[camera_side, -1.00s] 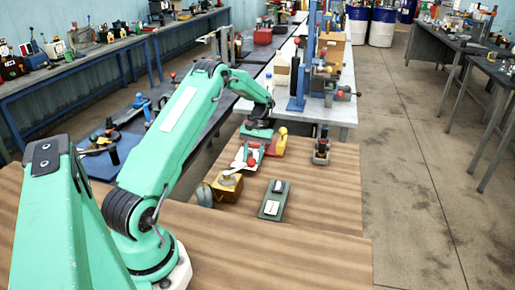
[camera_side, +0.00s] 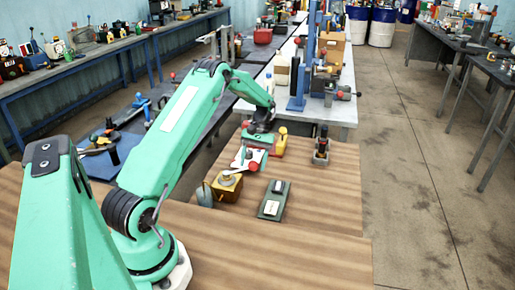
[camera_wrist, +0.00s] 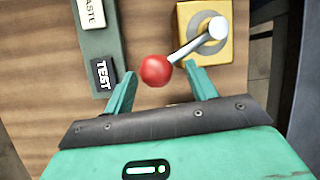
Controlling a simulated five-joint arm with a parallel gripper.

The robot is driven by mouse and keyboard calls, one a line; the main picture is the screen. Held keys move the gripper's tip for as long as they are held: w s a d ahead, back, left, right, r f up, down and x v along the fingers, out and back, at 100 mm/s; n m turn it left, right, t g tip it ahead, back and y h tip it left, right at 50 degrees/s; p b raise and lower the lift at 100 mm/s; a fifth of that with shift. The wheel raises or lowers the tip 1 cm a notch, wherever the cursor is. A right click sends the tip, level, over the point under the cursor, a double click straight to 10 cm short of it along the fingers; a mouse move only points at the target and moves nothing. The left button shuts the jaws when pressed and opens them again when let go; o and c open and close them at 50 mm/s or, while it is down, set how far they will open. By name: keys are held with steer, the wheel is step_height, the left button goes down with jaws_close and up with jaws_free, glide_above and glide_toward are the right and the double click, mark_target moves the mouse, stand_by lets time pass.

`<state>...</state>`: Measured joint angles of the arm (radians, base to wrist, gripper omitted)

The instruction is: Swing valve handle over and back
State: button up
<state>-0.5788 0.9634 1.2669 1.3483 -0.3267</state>
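The valve has a yellow square base (camera_wrist: 235,35) and a silver lever that ends in a red ball knob (camera_wrist: 156,70). In the side view the yellow valve body (camera_side: 226,190) stands on the wooden bench, with the red knob (camera_side: 252,165) at its upper right. My gripper (camera_wrist: 160,74) is open. In the wrist view the knob appears between its two fingertips, with a gap on each side; I cannot tell their height difference. In the side view my gripper (camera_side: 258,141) is just behind the knob, with its fingers hard to make out.
A green panel (camera_wrist: 98,42) with WASTE and TEST labels lies beside the valve; it also shows in the side view (camera_side: 273,200). A yellow-and-red item (camera_side: 280,143) and a dark fixture (camera_side: 321,150) stand further back. The bench front is clear.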

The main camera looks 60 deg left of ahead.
steer(key=shift+w+a+r, duration=0.1)
steer(key=shift+r, duration=0.05)
steer(key=v, duration=0.7)
steer(key=shift+r, duration=0.25)
stand_by(0.5)
steer(key=n, duration=0.3)
steer(key=s+d+n+t+y, duration=0.1)
steer(key=n, duration=0.3)
steer(key=d+r+n+t, duration=0.1)
steer(key=n, duration=0.2)
steer(key=shift+s+d+n+y, duration=0.2)
steer(key=shift+s+n+y, duration=0.1)
steer(key=shift+f, duration=0.15)
steer(key=shift+a+x, duration=0.2)
steer(key=shift+x, duration=3.6)
